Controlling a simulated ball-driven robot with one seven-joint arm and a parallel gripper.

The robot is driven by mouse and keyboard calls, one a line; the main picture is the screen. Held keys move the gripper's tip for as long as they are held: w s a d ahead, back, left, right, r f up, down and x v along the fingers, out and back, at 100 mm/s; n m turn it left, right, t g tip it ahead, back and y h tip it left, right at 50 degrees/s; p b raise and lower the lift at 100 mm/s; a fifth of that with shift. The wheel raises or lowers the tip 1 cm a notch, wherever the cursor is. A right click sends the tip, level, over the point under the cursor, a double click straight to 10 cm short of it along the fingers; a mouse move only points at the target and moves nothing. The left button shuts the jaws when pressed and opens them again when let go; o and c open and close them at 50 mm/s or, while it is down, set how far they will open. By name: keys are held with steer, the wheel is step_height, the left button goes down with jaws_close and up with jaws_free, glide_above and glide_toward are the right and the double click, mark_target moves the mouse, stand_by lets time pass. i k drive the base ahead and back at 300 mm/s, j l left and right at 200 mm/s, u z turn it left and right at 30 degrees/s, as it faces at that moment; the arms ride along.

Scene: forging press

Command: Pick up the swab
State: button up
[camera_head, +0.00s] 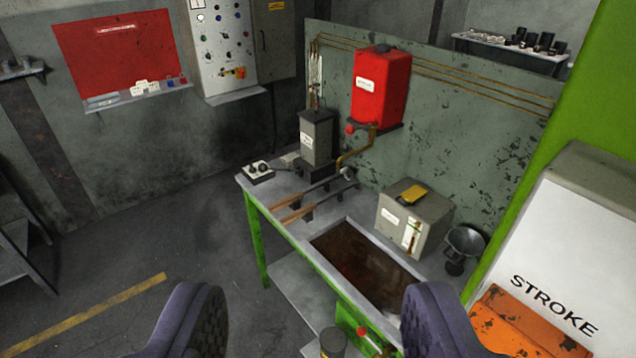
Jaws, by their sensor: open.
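Two long tools with brown wooden handles lie side by side on the green-framed metal bench, left of its sunken basin. The rear one (284,203) seems to run to a small grey rounded head (347,173), and the front one (299,213) lies just nearer to me. One of them is likely the swab, but I cannot tell which at this size. My gripper (315,318) is open, its two dark padded fingers wide apart at the bottom of the view. It is empty and well short of the tools.
The bench (262,192) carries a grey canister (317,137), a grey box (413,217), a small switch box (258,172) and a dark funnel-like cup (463,246). A red tank (381,86) hangs behind. A "STROKE" panel (570,260) stands right. The floor left is clear.

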mark_target(347, 172)
steer(key=i+j+z, duration=0.25)
steer(key=i+j, duration=0.6)
steer(key=i, duration=0.45)
steer(key=i+j+z, duration=0.3)
steer(key=i+j, duration=0.8)
steer(key=i, duration=0.1)
